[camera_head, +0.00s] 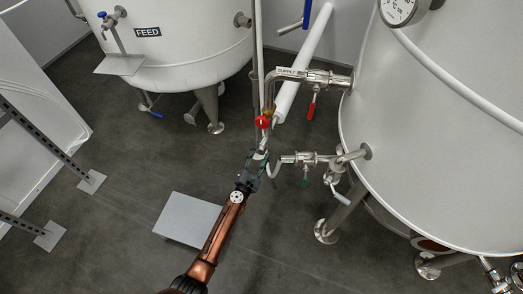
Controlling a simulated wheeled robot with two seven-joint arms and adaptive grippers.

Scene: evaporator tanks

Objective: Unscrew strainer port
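My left gripper (259,157) is in the middle of the picture, at the end of my copper-coloured arm. Its dark fingers are at the lower end of the vertical steel pipework (270,95), just below a round red part (263,122). A short steel piece (263,142), possibly the strainer port, shows right above the fingertips. The fingers overlap the pipework, and I cannot tell whether they grip it or only stand beside it. My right gripper is out of view.
A pipe labelled SUPPLY with a red-handled valve (312,103) runs to the big white tank (440,150). A lower valve with a green handle (304,172) is close right of my gripper. The FEED tank (180,55) stands behind.

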